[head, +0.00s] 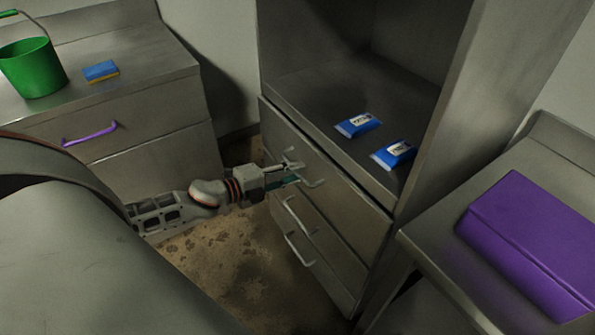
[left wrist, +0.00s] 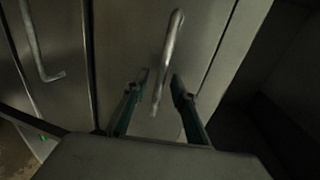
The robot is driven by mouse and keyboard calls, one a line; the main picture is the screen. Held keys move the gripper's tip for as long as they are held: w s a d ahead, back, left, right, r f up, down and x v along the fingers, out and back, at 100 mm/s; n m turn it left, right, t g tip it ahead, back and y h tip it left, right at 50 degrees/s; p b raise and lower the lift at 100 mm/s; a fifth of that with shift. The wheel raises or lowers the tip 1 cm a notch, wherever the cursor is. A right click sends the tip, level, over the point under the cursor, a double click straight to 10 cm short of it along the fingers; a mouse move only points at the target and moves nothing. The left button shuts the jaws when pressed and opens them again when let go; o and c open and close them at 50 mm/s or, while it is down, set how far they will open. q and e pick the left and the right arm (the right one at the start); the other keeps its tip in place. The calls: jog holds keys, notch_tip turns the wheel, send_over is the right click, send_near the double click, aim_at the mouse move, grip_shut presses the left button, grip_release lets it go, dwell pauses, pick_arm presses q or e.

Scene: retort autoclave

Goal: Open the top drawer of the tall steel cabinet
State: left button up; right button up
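The tall steel cabinet (head: 480,110) stands at the centre right, with an open compartment above a stack of drawers. Its top drawer (head: 350,200) looks closed, with its front in line with the cabinet. The top drawer's handle (head: 317,183) is a pale metal bar, partly hidden by my left gripper (head: 292,173). In the left wrist view, my left gripper (left wrist: 160,79) is open, with one finger on each side of the handle (left wrist: 174,38). A gap shows between the fingertips and the bar; contact is not clear. My right gripper is not in view.
Lower drawers have similar handles (head: 298,250). Two blue packets (head: 358,125) (head: 394,154) lie in the open compartment. At right, a purple box (head: 530,240) rests on another surface.

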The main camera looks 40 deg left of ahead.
pick_arm(q)
jog(key=shift+w+d+f, duration=0.1)
jog(key=shift+w+d, duration=0.15)
jog(key=shift+w, duration=0.45)
grip_shut()
